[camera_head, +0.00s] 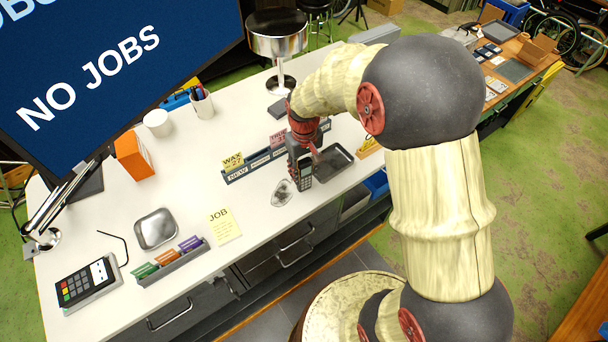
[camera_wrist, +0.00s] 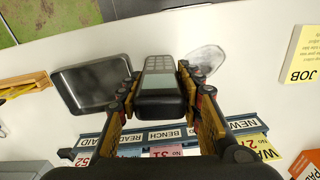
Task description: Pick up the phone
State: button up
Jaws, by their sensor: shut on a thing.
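The phone (camera_head: 305,172) is a dark handset with a keypad, and it also shows in the wrist view (camera_wrist: 160,82). My gripper (camera_head: 300,158) reaches down over the worktable, and its fingers press on both sides of the phone. In the wrist view the phone lies between the two fingers, its keypad side facing up in the picture and its near end toward the camera. I cannot tell whether the phone touches the tabletop or hangs just above it.
A labelled rack (camera_head: 252,163) stands just behind the phone, and a dark metal tray (camera_head: 333,160) is close to its right. A clear flat piece (camera_head: 283,192) lies to its left. A yellow JOB note (camera_head: 224,227) lies further left on the white table (camera_head: 190,190).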

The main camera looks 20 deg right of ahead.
aim_at(305, 162)
jog(key=shift+r, duration=0.15)
jog(key=shift+r, duration=0.2)
jog(key=r, duration=0.3)
jog(key=shift+s+r, duration=0.15)
jog(key=shift+s, duration=0.1)
jog(key=s+r+b, duration=0.2)
jog(key=s+r, duration=0.7)
jog(key=s, duration=0.4)
jog(key=shift+s, duration=0.3)
